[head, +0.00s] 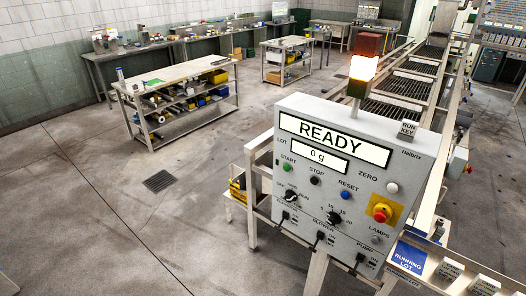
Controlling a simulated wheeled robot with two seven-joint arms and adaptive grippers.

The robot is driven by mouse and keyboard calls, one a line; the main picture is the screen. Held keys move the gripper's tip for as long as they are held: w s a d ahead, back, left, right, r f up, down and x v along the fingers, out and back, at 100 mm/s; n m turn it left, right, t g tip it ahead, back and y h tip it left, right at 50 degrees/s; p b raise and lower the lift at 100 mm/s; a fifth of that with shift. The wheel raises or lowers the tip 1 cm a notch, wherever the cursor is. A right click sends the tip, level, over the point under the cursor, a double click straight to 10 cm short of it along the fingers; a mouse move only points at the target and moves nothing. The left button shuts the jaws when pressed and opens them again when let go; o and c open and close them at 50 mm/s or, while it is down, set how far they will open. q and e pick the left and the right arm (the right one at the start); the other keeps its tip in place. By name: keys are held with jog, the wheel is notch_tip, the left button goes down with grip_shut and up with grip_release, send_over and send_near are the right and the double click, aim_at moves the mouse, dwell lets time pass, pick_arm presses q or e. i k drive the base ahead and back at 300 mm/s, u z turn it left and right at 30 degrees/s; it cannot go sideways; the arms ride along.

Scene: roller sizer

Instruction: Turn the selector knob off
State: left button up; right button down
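The grey control panel (352,160) stands at the right of the middle, its face tilted toward me. A black selector knob (291,196) sits at its lower left, with small position labels around it too blurred to read surely. A second black knob (334,218) sits right of it with numbers around it. The upper display (334,138) reads READY and the lower display (319,157) reads 0 g. Neither of my grippers is in view, and nothing touches the panel.
A red emergency button (381,212) on a yellow plate sits right of the knobs. Green, black and blue buttons lie above them, and several toggle switches below. A lamp stack (363,68) rises behind. A roller conveyor (405,85) runs back.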

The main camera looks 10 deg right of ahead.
aim_at(290, 196)
jog(key=z, duration=0.1)
jog(key=k, duration=0.5)
jog(key=u, duration=0.65)
jog(key=i, duration=1.2)
jog(key=z, duration=0.55)
